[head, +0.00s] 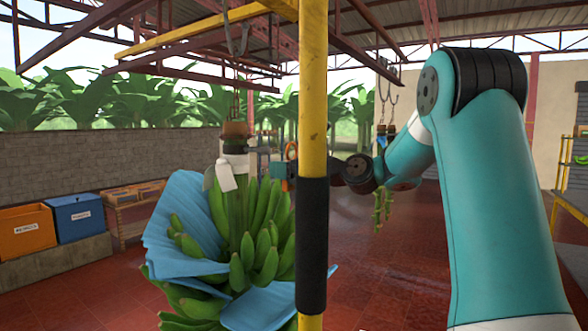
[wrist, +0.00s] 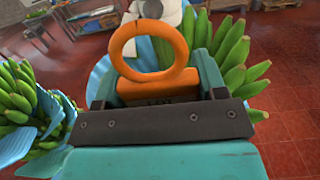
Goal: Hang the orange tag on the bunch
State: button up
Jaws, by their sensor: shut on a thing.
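The orange tag (wrist: 160,90) is between the teal jaws of my gripper (wrist: 157,82) in the wrist view. Its orange ring stands up beyond the jaws. In the head view my gripper (head: 280,172) is beside the upper stem of the green banana bunch (head: 240,235), to its right; the tag's ring (head: 291,150) shows small there, partly behind the yellow post. The bunch hangs with blue sheeting (head: 178,222) around it and a white wrap (head: 232,165) on its stem. In the wrist view the white wrap (wrist: 165,12) is just beyond the ring. Contact between them cannot be told.
A yellow post (head: 313,100) with a black sleeve stands in front, hiding part of the bunch and my wrist. Another bunch (wrist: 18,95) with blue sheeting is at the wrist view's left. Orange (head: 27,231) and blue (head: 75,217) bins stand left on a ledge.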

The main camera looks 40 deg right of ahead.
aim_at(244, 165)
jog(key=x, duration=0.3)
jog(key=shift+w, duration=0.1)
jog(key=shift+w+a+p, duration=0.1)
jog(key=shift+w+p, duration=0.05)
jog(key=shift+p, duration=0.5)
jog(key=shift+p+x, duration=0.8)
dwell(0.6)
jog(key=shift+w+p, duration=0.15)
jog(key=shift+p, duration=0.25)
dwell(0.4)
jog(key=shift+p+x, duration=2.35)
dwell(1.6)
jog(key=shift+w+a+f, duration=0.1)
jog(key=shift+w+f, duration=0.05)
jog(key=shift+f, duration=0.2)
dwell(0.5)
